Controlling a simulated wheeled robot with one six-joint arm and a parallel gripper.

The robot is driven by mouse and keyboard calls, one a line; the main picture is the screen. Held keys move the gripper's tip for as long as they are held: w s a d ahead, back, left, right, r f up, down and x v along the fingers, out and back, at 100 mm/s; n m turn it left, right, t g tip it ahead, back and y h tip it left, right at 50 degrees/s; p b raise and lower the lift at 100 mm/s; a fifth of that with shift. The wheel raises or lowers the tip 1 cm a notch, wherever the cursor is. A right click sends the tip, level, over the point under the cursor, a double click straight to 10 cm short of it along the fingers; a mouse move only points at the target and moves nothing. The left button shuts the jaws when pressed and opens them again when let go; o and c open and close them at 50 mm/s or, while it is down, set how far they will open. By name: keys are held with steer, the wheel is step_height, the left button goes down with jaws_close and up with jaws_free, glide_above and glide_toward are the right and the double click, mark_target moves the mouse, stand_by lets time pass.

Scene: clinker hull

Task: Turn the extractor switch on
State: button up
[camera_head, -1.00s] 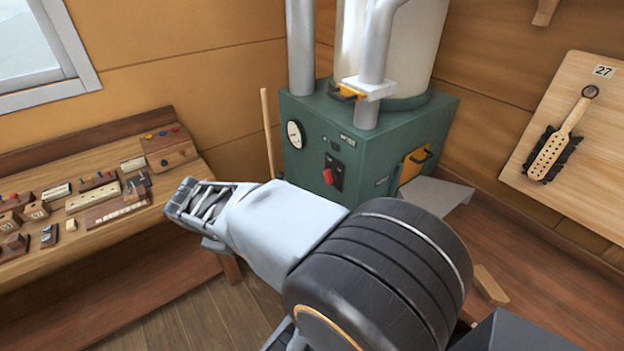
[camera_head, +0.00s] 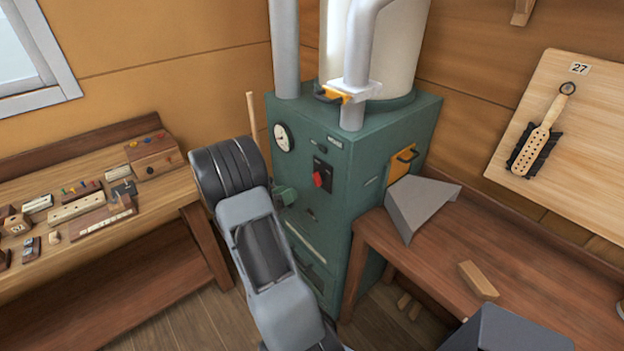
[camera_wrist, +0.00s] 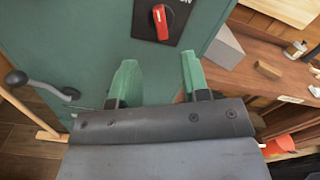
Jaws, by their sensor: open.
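The extractor switch (camera_head: 318,179) is a red knob on a black plate on the front of the green extractor cabinet (camera_head: 345,215). In the wrist view the red knob (camera_wrist: 161,22) stands about upright near the top edge, with part of a white label reading "ON" to its right. My gripper (camera_wrist: 160,80) is open and empty, its two green-tipped fingers spread below the knob in that picture. The fingers appear apart from the switch.
A crank handle with a grey ball (camera_wrist: 15,79) sticks out left of my gripper. A round gauge (camera_head: 283,137) is above left of the switch. A left bench (camera_head: 120,225) holds several small blocks and tools. A right bench (camera_head: 420,240) carries a grey wedge-shaped piece (camera_head: 420,205).

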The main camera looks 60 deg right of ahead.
mark_target(314, 179)
steer(key=p+x, duration=0.2)
steer(key=x, duration=0.8)
steer(key=shift+s+d+f, duration=0.1)
steer(key=shift+d, duration=0.05)
jaws_close()
